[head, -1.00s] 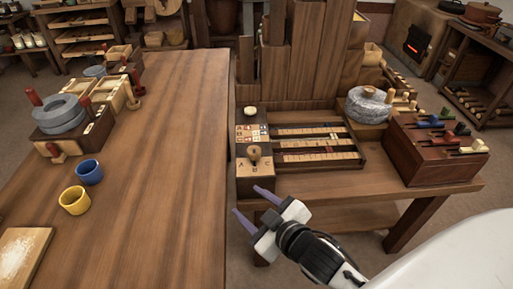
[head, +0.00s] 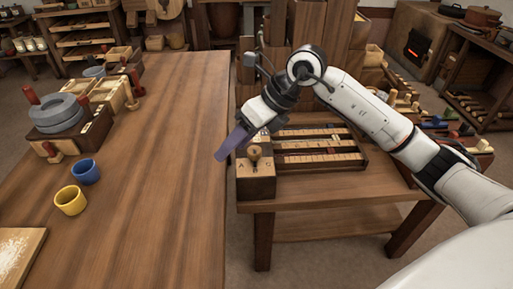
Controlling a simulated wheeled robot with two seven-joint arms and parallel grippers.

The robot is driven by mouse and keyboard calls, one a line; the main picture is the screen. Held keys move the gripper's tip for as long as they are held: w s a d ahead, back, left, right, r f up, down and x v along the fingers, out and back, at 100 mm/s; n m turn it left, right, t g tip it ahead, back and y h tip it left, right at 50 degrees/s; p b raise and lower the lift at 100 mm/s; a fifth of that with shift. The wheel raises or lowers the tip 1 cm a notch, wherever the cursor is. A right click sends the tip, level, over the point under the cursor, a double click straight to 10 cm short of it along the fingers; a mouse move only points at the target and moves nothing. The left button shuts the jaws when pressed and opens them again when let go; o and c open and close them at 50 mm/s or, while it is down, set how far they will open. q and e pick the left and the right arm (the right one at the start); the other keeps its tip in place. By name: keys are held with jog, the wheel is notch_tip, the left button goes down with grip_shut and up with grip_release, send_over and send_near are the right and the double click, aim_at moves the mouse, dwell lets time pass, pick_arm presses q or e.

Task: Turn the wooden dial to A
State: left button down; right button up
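The wooden dial (head: 254,152) is a small round knob on a wooden block (head: 257,185) at the near left corner of the right-hand table. A shows left of the knob and C right of it; which letter it points to is too small to tell. My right gripper (head: 226,150) is above and left of the block, its purple fingers slanting down to the left over the gap between the tables. The fingers overlap in this view, so their opening does not show, and contact with the dial cannot be made out. My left gripper is not in view.
Slotted scale rails (head: 315,146) lie just right of the dial block. My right arm hides much of the right-hand table's back. On the long left table (head: 165,170) stand a blue cup (head: 86,172), a yellow cup (head: 70,200) and a quern (head: 58,114); its middle is clear.

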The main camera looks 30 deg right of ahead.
aim_at(255, 149)
jog(key=w+d+r+m+h, duration=0.1)
jog(key=d+h, duration=0.3)
jog(key=d, duration=0.5)
jog(key=x, duration=0.9)
jog(key=shift+w+d+f+b, duration=0.1)
jog(key=shift+w+f+b, duration=0.1)
jog(key=shift+f+b, duration=0.2)
jog(key=c, duration=1)
